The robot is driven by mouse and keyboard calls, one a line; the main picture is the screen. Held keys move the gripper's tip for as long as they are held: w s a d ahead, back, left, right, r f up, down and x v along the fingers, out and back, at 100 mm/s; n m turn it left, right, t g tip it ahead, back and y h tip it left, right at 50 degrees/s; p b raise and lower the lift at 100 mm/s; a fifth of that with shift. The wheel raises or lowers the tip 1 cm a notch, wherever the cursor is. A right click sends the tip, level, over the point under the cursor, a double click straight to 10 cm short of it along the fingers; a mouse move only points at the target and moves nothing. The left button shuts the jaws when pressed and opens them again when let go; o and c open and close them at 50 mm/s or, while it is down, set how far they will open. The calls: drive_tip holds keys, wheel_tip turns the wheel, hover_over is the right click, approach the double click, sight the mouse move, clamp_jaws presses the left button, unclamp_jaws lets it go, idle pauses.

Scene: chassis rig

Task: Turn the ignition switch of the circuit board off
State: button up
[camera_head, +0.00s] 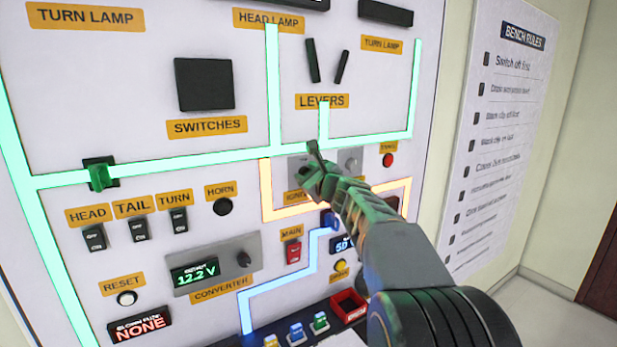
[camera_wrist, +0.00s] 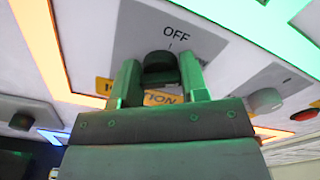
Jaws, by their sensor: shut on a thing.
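The circuit board (camera_head: 145,65) is a white upright panel with glowing green, orange and blue lines. The ignition switch is a dark round knob on a grey plate, mostly hidden behind my gripper in the head view. In the wrist view the ignition switch (camera_wrist: 160,65) sits between the two fingers, below the word OFF and a short mark. My gripper (camera_head: 312,160) is at the plate, and in the wrist view my gripper (camera_wrist: 158,75) is shut on the knob. The orange IGNITION label (camera_wrist: 160,98) is partly covered by the fingers. The knob's exact pointing direction is hard to tell.
A red button (camera_head: 388,160) is further right. Below are the red MAIN switch (camera_head: 293,252) and a yellow button (camera_head: 340,265). Colored fuses (camera_head: 296,333) stand at the bottom.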

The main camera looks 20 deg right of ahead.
drive_tip(key=n+b, duration=0.2)
drive_tip(key=shift+f+b, duration=0.35)
drive_tip(key=shift+b, duration=0.05)
drive_tip(key=n+b, duration=0.3)
drive_tip(key=shift+n+b, duration=0.4)
drive_tip(key=n+b, duration=0.2)
drive_tip(key=n, duration=0.1)
drive_tip(key=shift+a+b, duration=0.1)
drive_tip(key=shift+b, duration=0.3)
drive_tip(key=shift+r+n+b, duration=0.1)
drive_tip(key=shift+n+b, duration=0.8)
drive_tip(key=shift+n, duration=0.6)
drive_tip(key=o, duration=0.8)
drive_tip(key=shift+r, duration=0.1)
drive_tip(key=shift+o, duration=0.2)
drive_tip(key=s+d+b, duration=0.1)
drive_tip(key=s+b, duration=0.3)
drive_tip(key=s, duration=0.9)
drive_tip(key=shift+s+d, duration=0.3)
drive_tip(key=shift+s, duration=0.1)
